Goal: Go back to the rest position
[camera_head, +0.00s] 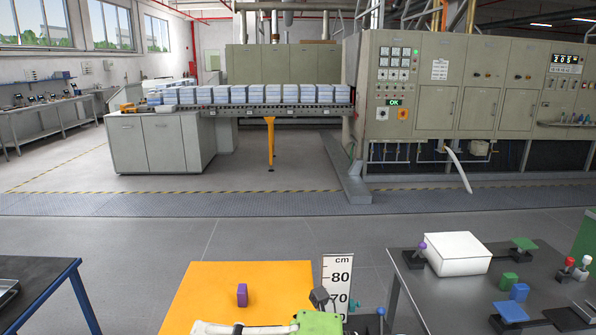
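Neither my left nor my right gripper can be made out in the head view. A pale, rounded bar (245,329) and a green part (319,323) cut across the bottom edge; I cannot tell what they belong to. Behind them is an orange tabletop (205,290) with a small purple block (242,294) standing on it. A white ruler board (338,272) marked "cm", 80 and 70 stands upright at its right.
A dark table (450,306) at right carries a white box (456,253), green blocks and a blue block (519,292). A dark blue-framed table (45,280) is at left. The furnace (440,80) and its loaded conveyor (280,110) stand beyond open grey floor.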

